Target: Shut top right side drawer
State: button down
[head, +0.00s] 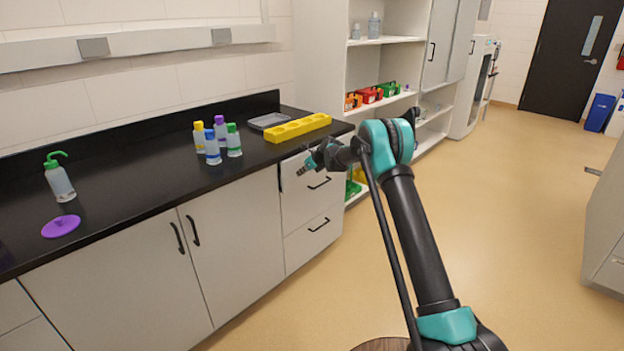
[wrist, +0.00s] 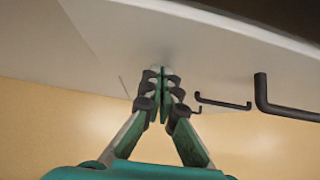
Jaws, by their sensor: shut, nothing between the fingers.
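The top right drawer (head: 300,201) is a pale front with a black bar handle (head: 320,184), under the right end of the black counter. It seems to stand slightly proud of the cabinet, with a dark line along its left edge. My gripper (head: 303,172) is at the upper part of this front, above and left of the handle. In the wrist view my gripper (wrist: 162,76) is shut and empty, its tips against or very near the pale front (wrist: 205,42). I cannot tell if they touch. The near handle (wrist: 285,97) is to the right of the fingers.
A lower drawer (head: 312,238) and double cabinet doors (head: 235,245) are below the counter (head: 130,198). Bottles (head: 233,141), a yellow rack (head: 297,128) and a grey tray (head: 268,121) stand on it. Open shelves (head: 385,42) are behind my arm.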

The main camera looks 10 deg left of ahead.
aim_at(297, 170)
jog(key=shift+w+a, duration=0.45)
jog(key=shift+a, duration=0.2)
jog(key=shift+w+a, duration=0.45)
jog(key=shift+a, duration=0.15)
jog(key=shift+w+a+r, duration=0.1)
jog(key=shift+w+a, duration=0.05)
jog(key=shift+a, duration=0.1)
